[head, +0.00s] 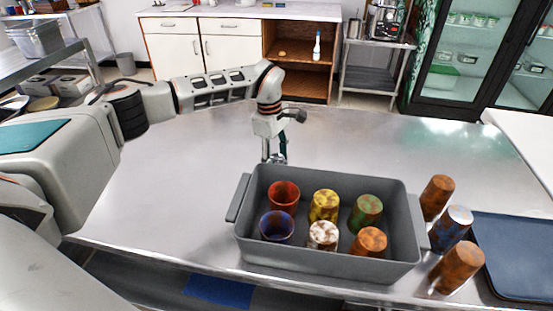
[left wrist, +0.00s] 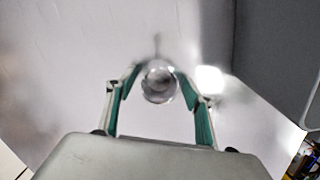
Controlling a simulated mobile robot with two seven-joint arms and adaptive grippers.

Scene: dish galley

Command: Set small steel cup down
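The small steel cup (left wrist: 159,83) is between the green-padded fingertips of my left gripper (left wrist: 159,80) in the left wrist view. The pads close in on both sides of it and appear to touch it. In the head view my left gripper (head: 274,157) points down low over the steel table, just behind the grey tub's back left corner. The cup is hard to make out there among the fingers. Whether its base touches the table I cannot tell. My right gripper is not in view.
The grey tub (head: 242,222) holds several coloured cups. Three more cups, one of them a rust-brown cup (head: 437,196), stand right of it, beside a dark blue tray (head: 515,255). The steel table (head: 190,190) is clear left of and behind the tub.

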